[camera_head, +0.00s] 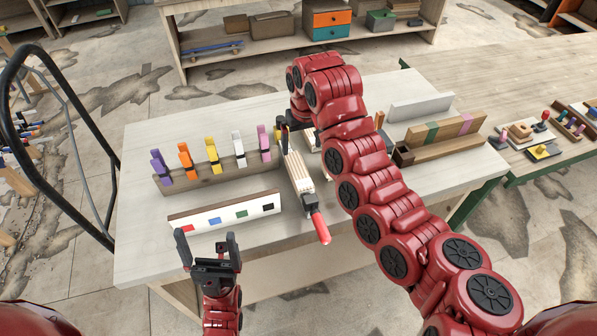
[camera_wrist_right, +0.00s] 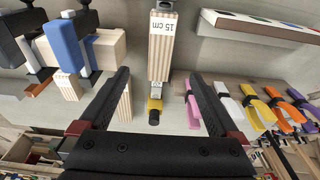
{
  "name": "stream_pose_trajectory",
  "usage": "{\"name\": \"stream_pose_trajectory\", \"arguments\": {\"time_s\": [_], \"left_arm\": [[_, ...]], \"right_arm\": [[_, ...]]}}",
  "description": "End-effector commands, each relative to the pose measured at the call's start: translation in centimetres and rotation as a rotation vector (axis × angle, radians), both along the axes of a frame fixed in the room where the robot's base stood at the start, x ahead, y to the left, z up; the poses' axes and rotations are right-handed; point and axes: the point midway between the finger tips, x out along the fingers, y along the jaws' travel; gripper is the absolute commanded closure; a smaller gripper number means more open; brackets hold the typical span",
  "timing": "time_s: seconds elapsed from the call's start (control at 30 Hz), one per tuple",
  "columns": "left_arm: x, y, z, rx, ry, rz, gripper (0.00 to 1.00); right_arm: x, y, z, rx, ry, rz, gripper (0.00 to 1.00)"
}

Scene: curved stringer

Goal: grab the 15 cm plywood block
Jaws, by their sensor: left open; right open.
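The 15 cm plywood block (camera_wrist_right: 160,48) is striped and labelled "15 cm" in the right wrist view. In the head view a striped plywood block (camera_head: 298,172), apparently the same one, lies along a clamp with a red handle (camera_head: 319,227). My right gripper (camera_wrist_right: 158,74) is open, its two black fingers either side of the block's line in the wrist view; I see no contact. My left gripper (camera_head: 208,243) is open and empty at the table's front edge.
A row of coloured clamps (camera_head: 213,150) stands on a wooden strip left of the block. A white board with coloured squares (camera_head: 226,215) lies in front. Another plywood piece (camera_wrist_right: 125,105) and blue-handled clamps (camera_wrist_right: 68,47) sit beside the block. Wooden boards (camera_head: 440,138) stand at right.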

Motion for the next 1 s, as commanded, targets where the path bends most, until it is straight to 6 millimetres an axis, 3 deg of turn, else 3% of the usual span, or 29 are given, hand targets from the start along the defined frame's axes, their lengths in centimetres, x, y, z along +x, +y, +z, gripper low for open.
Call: {"name": "stream_pose_trajectory", "arguments": {"time_s": [0.1, 0.3, 0.7, 0.87, 1.0], "left_arm": [[0.0, 0.0, 0.0, 0.000, 0.000, 0.000, 0.06], [0.0, 0.0, -0.8, 0.000, 0.000, 0.000, 0.06], [0.0, 0.0, -2.7, 0.000, 0.000, 0.000, 0.06], [0.0, 0.0, -1.6, 0.000, 0.000, 0.000, 0.06], [0.0, 0.0, 0.1, 0.000, 0.000, 0.000, 0.06]], "right_arm": [[0.1, 0.3, -2.4, -0.001, 0.003, 0.002, 0.03], [0.6, 0.3, -5.1, -0.003, 0.000, 0.002, 0.03], [1.3, 0.4, -9.0, -0.002, -0.003, 0.001, 0.03], [1.4, 0.5, -9.3, -0.003, 0.001, 0.001, 0.03], [1.8, 0.8, -10.8, -0.003, 0.004, 0.001, 0.03]]}}
